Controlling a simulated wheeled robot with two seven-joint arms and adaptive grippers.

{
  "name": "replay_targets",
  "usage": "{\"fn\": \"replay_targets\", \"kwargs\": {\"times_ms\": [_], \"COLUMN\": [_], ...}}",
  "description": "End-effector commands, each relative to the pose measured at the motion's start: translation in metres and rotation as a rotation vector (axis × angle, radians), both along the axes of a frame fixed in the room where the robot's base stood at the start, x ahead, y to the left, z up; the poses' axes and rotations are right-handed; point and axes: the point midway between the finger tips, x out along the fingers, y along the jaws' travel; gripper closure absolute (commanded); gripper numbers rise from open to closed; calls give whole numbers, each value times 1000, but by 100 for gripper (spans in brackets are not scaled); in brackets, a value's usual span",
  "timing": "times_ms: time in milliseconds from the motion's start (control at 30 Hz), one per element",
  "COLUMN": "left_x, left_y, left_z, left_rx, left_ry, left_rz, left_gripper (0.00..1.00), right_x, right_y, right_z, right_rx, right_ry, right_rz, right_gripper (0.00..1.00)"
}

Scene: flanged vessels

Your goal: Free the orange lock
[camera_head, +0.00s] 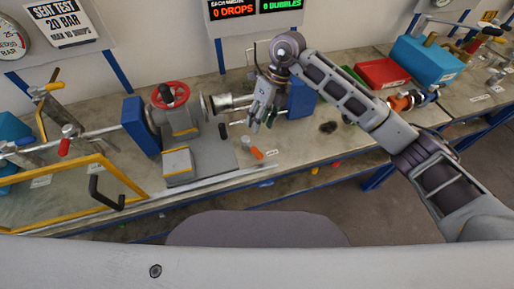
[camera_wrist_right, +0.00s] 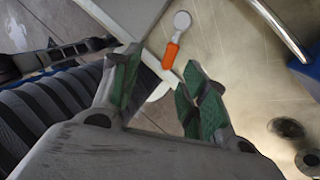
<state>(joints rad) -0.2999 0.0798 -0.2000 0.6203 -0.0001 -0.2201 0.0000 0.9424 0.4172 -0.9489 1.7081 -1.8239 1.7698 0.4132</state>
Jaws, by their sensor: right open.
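A small orange piece (camera_head: 257,153), which I take for the orange lock, lies on the bench beside a round pale grey piece (camera_head: 245,141). In the right wrist view the orange piece (camera_wrist_right: 170,56) shows between my fingertips, with the round pale end (camera_wrist_right: 182,20) beyond it and a white tag-like piece below it. My right gripper (camera_head: 263,115) is open above the bench, behind the orange piece in the head view. In the wrist view its green-padded fingers (camera_wrist_right: 161,65) are apart with nothing held. I cannot tell the exact height gap. My left gripper is not in view.
A grey vessel with a red handwheel (camera_head: 170,94) stands left of my right gripper, with a blue flange plate (camera_head: 301,98) to its right. A yellow-framed panel (camera_head: 110,172) is at the left. A red bin (camera_head: 382,73) and a blue box (camera_head: 427,60) stand at the right.

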Motion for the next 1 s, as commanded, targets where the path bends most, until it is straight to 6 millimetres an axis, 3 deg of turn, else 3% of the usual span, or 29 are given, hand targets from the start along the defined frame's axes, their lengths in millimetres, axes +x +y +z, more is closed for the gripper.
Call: {"fn": "replay_targets", "kwargs": {"times_ms": [200, 667, 1000], "left_x": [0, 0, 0], "left_y": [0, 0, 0], "left_z": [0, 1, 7], "left_rx": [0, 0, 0], "left_ry": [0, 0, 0], "left_rz": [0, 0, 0], "left_gripper": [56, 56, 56], "right_x": [7, 6, 1], "right_y": [-17, -16, -10], "right_z": [0, -3, -31], "right_rx": [-79, -77, -76], "right_ry": [-11, -10, -8], "right_rz": [-8, -8, -8], "right_gripper": [56, 56, 56]}}
